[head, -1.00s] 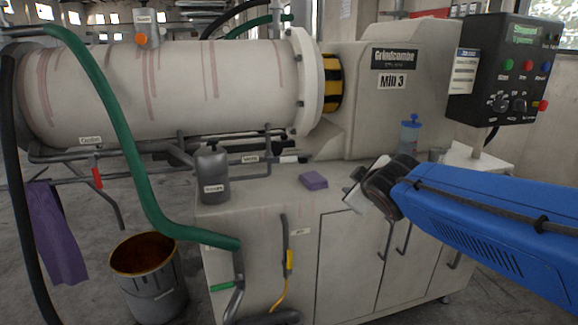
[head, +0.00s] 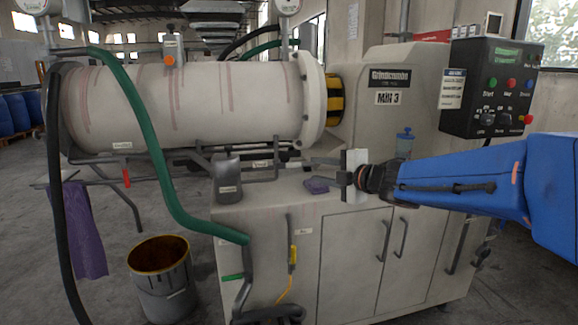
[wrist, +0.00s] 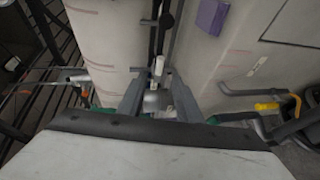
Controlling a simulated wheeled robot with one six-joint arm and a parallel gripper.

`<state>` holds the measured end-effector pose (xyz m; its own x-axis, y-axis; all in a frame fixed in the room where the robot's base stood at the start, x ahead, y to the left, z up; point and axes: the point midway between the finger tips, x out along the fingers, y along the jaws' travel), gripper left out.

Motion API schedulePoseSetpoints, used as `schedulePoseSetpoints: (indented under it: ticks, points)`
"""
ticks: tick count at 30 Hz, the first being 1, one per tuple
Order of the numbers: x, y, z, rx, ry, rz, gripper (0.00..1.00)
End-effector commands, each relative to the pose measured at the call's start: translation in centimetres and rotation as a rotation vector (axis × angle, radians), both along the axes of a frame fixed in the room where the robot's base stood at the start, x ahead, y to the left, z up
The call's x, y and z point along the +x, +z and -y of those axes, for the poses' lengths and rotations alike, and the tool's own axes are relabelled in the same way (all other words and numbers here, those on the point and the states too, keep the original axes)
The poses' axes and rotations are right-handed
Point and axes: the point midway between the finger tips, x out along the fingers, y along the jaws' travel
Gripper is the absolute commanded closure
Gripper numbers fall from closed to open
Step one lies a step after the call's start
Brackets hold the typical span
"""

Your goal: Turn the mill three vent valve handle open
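Mill 3 (head: 220,100) is a large pale drum beside a cabinet. Below the drum runs a grey pipe with a small label (head: 261,164), too small to read surely, and a dark fitting near its right end. Other coloured handles are a red one (head: 127,178) at the outlet pipe, an orange one (head: 169,60) on top, a green one (head: 231,277) and a yellow one (head: 293,255) low at the front. I cannot tell which is the vent valve's. My gripper (head: 318,171) points left above the cabinet top, right of the pipe. Its fingers (wrist: 158,95) stand apart, empty.
A purple block (head: 317,186) lies close below my gripper. A grey bottle (head: 227,178) stands left on the cabinet top, and a blue bottle (head: 405,143) behind my arm. A green hose (head: 150,140) hangs in front of the drum. A bucket (head: 163,275) stands on the floor.

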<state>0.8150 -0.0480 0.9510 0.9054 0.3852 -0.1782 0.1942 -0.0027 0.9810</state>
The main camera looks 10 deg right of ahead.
Motion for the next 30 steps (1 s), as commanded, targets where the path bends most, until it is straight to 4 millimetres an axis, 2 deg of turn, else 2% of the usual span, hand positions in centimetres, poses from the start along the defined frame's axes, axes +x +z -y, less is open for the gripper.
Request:
schedulePoseSetpoints:
  ticks: [21, 30]
  points:
    - [10.2, -2.1, -4.4, 0.001, 0.000, -0.003, 0.68]
    - [13.3, -2.6, -5.6, 0.001, -0.001, -0.002, 0.68]
